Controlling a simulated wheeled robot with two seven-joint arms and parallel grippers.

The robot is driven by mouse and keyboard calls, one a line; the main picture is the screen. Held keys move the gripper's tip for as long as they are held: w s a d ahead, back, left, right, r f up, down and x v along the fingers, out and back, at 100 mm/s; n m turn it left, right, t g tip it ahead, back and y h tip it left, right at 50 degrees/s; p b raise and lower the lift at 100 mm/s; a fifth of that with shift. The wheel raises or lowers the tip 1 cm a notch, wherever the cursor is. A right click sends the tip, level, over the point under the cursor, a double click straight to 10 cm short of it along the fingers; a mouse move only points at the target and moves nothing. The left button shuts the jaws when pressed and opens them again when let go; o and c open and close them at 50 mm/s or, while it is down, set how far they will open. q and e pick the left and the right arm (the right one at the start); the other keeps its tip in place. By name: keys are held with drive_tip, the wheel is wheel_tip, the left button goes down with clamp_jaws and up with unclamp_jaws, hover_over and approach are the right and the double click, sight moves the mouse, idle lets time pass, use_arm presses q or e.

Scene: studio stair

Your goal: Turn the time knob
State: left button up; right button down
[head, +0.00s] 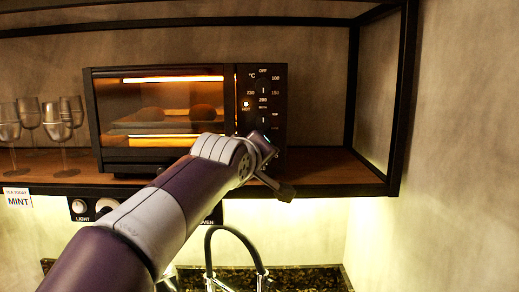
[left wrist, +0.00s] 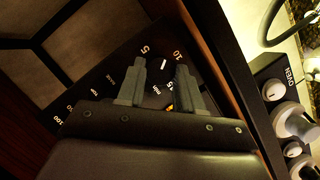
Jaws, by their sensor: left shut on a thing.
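The oven (head: 160,110) is a black toaster oven on a wooden shelf, with a lit window and a control panel on its right side. My left gripper (head: 268,142) is at the lower part of that panel; my wrist hides the lower knob area in the head view. In the left wrist view the dark time knob (left wrist: 163,68), with a white pointer mark, sits among the numbers 5, 10 and 15. My left gripper's fingers (left wrist: 160,76) are on both sides of it, shut on it. My right gripper is in neither view.
Several wine glasses (head: 45,122) stand left of the oven on the shelf (head: 325,165). Below the shelf are a panel with knobs (head: 80,206) and a black faucet (head: 232,229). Black frame posts (head: 402,100) bound the shelf on the right.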

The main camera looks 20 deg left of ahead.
use_arm(q)
drive_tip(key=m+y, duration=0.1)
drive_tip(key=m, duration=0.1)
drive_tip(key=m+g+y, duration=0.1)
drive_tip(key=m, duration=0.1)
drive_tip(key=shift+d+r+y, duration=0.15)
drive_tip(key=shift+d+y, duration=0.05)
drive_tip(key=shift+y, duration=0.1)
drive_tip(key=shift+w+m, duration=0.1)
drive_tip(key=shift+m, duration=0.2)
idle(0.4)
drive_tip(key=o, duration=1)
drive_tip(key=shift+o, duration=0.2)
drive_tip(key=p+v, duration=0.1)
drive_tip(key=v, duration=1.1)
drive_tip(key=shift+s+r, duration=0.2)
drive_tip(key=shift+r, duration=0.1)
